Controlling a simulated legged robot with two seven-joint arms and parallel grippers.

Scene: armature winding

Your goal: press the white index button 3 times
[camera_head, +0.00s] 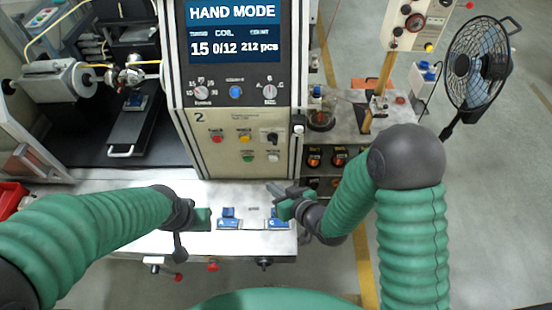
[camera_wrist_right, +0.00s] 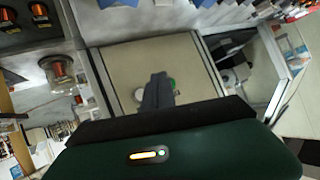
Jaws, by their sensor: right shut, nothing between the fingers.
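The white index button (camera_head: 273,157) is at the lower right of the beige control panel (camera_head: 230,170), right of a green button (camera_head: 248,158). In the right wrist view, a white button (camera_wrist_right: 140,94) shows just left of my fingers, with the green button (camera_wrist_right: 172,84) partly behind them. My right gripper (camera_head: 270,188) is shut and empty, in front of and below the panel. In the right wrist view its closed fingers (camera_wrist_right: 158,78) point at the panel; contact cannot be told. My left gripper (camera_head: 204,219) is over the white table at left; its jaws are unclear.
The panel also has red (camera_head: 217,138) and yellow (camera_head: 244,137) buttons and a dark switch (camera_head: 271,138). The screen (camera_head: 232,32) reads HAND MODE, 15, 0/12, 212 pcs. Blue parts (camera_head: 229,222) lie on the white table (camera_head: 110,181). A fan (camera_head: 474,62) stands at right.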

